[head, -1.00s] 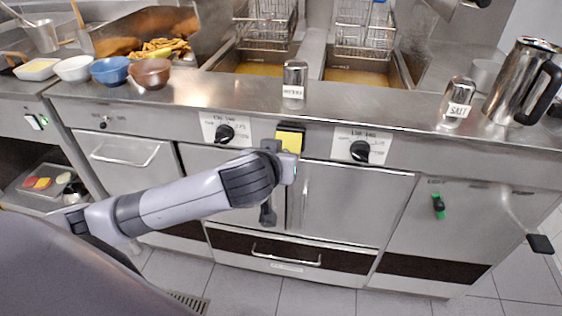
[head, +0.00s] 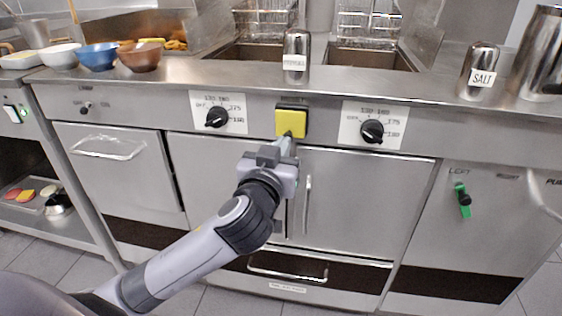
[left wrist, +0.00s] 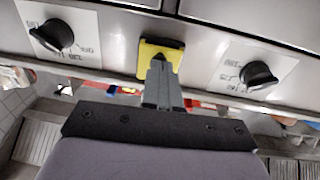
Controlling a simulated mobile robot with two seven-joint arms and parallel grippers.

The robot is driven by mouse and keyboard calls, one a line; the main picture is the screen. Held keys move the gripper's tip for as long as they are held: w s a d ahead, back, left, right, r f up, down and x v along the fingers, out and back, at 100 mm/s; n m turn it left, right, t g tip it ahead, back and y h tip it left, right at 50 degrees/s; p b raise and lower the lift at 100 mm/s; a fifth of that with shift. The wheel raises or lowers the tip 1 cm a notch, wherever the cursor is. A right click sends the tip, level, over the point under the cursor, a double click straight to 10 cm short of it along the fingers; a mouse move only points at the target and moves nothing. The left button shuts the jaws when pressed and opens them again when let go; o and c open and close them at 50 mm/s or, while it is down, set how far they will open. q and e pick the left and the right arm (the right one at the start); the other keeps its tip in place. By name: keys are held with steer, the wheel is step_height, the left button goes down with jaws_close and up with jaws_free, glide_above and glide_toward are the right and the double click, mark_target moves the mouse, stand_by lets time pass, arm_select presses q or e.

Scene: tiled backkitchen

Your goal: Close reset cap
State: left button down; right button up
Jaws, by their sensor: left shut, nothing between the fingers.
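The yellow reset cap (head: 291,122) sits in a dark frame on the fryer's front panel, between two black dials. It looks flat and closed over its place in the head view. My left gripper (head: 287,140) is shut and empty, with its fingertips at the cap's lower edge. In the left wrist view the shut fingers (left wrist: 160,66) overlap the edge of the yellow cap (left wrist: 150,50); I cannot tell whether they touch it. My right gripper is in neither view.
The left dial (head: 217,117) and right dial (head: 372,131) flank the cap. A pepper shaker (head: 296,55) and a salt shaker (head: 478,72) stand on the counter above. Cabinet doors (head: 361,205) with upright handles lie below. A green lever (head: 462,199) is at the right.

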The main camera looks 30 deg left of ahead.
arm_select(q)
steer(key=shift+w+f+t+b, duration=0.15)
steer(key=shift+t+b, duration=0.15)
steer(key=shift+b, duration=0.2)
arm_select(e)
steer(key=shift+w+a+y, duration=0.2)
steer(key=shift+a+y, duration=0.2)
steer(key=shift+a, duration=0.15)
arm_select(q)
steer(key=v, duration=0.7)
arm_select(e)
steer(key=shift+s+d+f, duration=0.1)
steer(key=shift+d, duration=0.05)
